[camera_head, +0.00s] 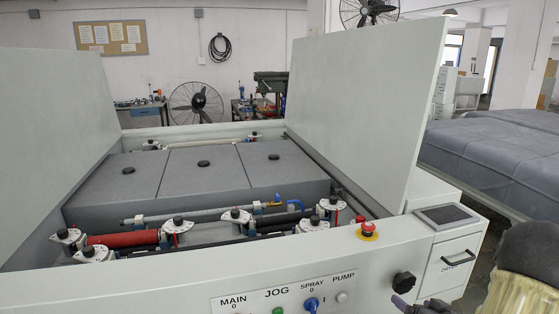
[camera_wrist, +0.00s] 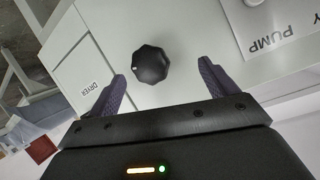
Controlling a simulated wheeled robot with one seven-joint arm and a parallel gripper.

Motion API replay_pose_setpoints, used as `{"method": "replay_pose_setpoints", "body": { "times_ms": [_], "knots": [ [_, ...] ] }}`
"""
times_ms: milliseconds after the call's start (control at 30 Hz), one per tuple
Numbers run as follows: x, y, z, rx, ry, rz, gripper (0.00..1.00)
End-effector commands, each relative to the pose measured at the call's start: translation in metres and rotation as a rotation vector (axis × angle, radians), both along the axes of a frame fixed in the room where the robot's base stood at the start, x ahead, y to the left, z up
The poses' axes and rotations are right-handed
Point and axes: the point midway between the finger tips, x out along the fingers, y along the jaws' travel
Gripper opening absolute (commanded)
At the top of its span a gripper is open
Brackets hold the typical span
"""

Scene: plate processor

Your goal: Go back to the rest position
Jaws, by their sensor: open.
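My gripper (camera_wrist: 165,88) is open and empty in the wrist view, its two purple fingers spread apart. A black knob (camera_wrist: 151,64) on the machine's front panel shows between and just beyond the fingertips; I see no contact. In the head view the same knob (camera_head: 404,282) is at the lower right of the panel. There my gripper (camera_head: 402,303) shows only in part at the bottom right edge, just below the knob. My arm enters from the right, and most of it is cut off.
The plate processor (camera_head: 275,265) fills the front, with raised side covers and rollers inside. A red emergency button (camera_head: 368,229), a blue spray switch (camera_head: 311,304) and a dryer box (camera_head: 458,254) are close by. Grey padded blocks (camera_head: 500,150) stand at the right.

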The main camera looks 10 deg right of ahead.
Motion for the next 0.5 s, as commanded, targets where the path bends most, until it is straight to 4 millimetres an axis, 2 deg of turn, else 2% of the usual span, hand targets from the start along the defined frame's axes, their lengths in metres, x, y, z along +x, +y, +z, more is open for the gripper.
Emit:
{"method": "replay_pose_setpoints", "body": {
  "times_ms": [33, 233, 367, 500],
  "knots": [
    [0.011, 0.014, 0.013, -0.038, 0.046, 0.007, 0.85],
    [0.027, 0.064, 0.036, -0.160, 0.250, 0.001, 0.85],
    [0.025, 0.102, 0.052, -0.214, 0.378, 0.009, 0.85],
    [0.010, 0.148, 0.069, -0.247, 0.513, 0.036, 0.85]
  ]
}}
